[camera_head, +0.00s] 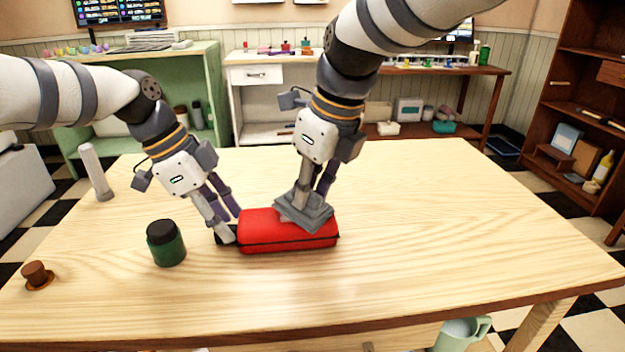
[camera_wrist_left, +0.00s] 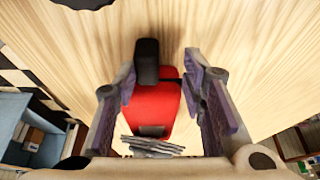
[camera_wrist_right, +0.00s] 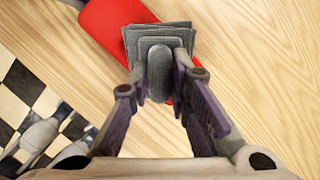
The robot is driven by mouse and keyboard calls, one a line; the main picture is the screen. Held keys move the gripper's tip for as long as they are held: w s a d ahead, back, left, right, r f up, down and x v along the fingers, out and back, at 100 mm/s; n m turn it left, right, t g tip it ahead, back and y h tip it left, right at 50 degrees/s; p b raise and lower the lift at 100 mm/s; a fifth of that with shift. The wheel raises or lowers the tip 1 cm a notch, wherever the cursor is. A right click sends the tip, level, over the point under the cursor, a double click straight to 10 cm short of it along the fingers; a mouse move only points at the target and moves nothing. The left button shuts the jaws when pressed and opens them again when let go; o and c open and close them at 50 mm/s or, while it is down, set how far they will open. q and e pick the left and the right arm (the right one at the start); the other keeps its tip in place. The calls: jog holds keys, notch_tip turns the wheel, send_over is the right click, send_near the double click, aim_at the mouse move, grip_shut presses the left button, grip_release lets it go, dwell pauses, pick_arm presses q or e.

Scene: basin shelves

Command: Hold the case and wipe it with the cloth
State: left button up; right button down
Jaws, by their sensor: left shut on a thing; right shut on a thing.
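The red case (camera_head: 275,236) lies flat on the table, with a dark seam and a black end piece on its left. My left gripper (camera_head: 231,225) is shut on the case at that end; the black end piece (camera_wrist_left: 148,62) shows between its fingers in the left wrist view. The grey layered cloth (camera_head: 304,213) rests on the case's top, towards its right side. My right gripper (camera_head: 309,197) is shut on the cloth's raised grip, which also shows in the right wrist view (camera_wrist_right: 158,75). The cloth hides part of the case's top.
A dark green jar with a black lid (camera_head: 166,243) stands left of the case. A small brown hat-shaped thing (camera_head: 37,275) and a grey-white cylinder (camera_head: 96,172) are further left. The wooden table (camera_head: 460,220) is clear on the right.

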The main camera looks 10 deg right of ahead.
jog(key=shift+a, duration=0.3)
jog(key=shift+r, duration=4)
jog(key=s+d+f+n+g+h, duration=0.15)
jog(key=d+n, duration=0.25)
jog(key=d, duration=0.4)
jog(key=s+d+f+n+g, duration=0.1)
jog(key=s+d+f+n, duration=0.1)
jog(key=d+n, duration=0.4)
jog(key=shift+m+h, duration=0.25)
jog(key=shift+m, duration=0.25)
jog(key=f, duration=0.3)
jog(key=d+f, duration=0.1)
jog(key=f, duration=0.6)
jog(key=shift+w+d+f, duration=0.15)
jog(key=shift+d, duration=0.25)
